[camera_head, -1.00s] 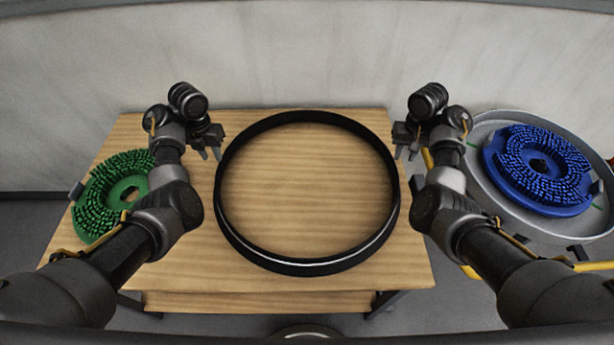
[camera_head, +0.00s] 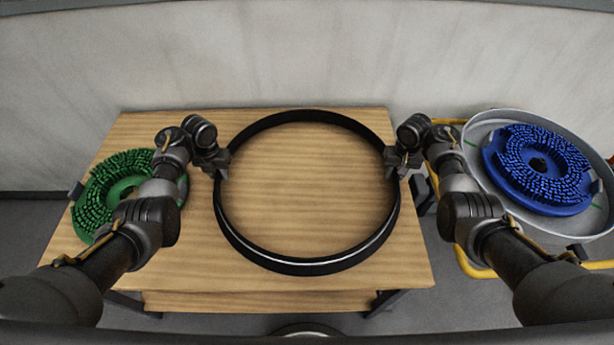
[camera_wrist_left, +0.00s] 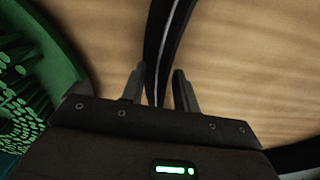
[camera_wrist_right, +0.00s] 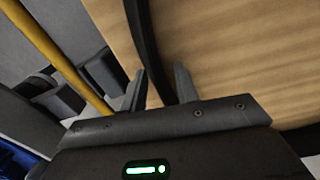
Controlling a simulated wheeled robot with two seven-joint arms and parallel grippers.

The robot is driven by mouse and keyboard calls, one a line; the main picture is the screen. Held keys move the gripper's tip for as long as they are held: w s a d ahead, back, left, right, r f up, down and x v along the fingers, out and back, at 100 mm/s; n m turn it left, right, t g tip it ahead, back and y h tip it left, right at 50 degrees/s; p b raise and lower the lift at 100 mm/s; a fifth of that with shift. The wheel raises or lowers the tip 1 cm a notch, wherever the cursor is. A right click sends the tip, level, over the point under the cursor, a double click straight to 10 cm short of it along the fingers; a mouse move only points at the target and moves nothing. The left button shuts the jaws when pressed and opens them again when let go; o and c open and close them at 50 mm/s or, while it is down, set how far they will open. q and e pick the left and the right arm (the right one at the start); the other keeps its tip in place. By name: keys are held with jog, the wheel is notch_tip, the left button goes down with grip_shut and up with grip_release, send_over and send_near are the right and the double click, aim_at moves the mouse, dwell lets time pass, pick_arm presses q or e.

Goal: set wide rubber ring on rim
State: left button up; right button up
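The wide rubber ring (camera_head: 310,267) is a large black hoop with a pale stripe, lying on the wooden table. My left gripper (camera_head: 222,165) is at the ring's left side. In the left wrist view its two fingers stand open astride the ring's wall (camera_wrist_left: 158,50). My right gripper (camera_head: 394,164) is at the ring's right side. In the right wrist view its fingers are also apart, with the ring's wall (camera_wrist_right: 143,35) between them. The round grey tank (camera_head: 562,229) at the right has an open rim.
A blue bristle brush (camera_head: 540,168) sits inside the tank. A green bristle brush (camera_head: 103,192) lies at the table's left end, beside my left arm. A yellow tube frame (camera_head: 470,264) runs around the tank. The wooden table (camera_head: 300,200) is bare inside the ring.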

pick_arm(q)
jog(key=shift+c, duration=0.2)
pick_arm(e)
jog(key=shift+c, duration=0.2)
pick_arm(q)
grip_shut()
pick_arm(e)
grip_shut()
pick_arm(q)
jog(key=shift+d, duration=0.1)
pick_arm(e)
jog(key=shift+w+r, duration=0.1)
jog(key=shift+r, duration=0.05)
dwell(0.4)
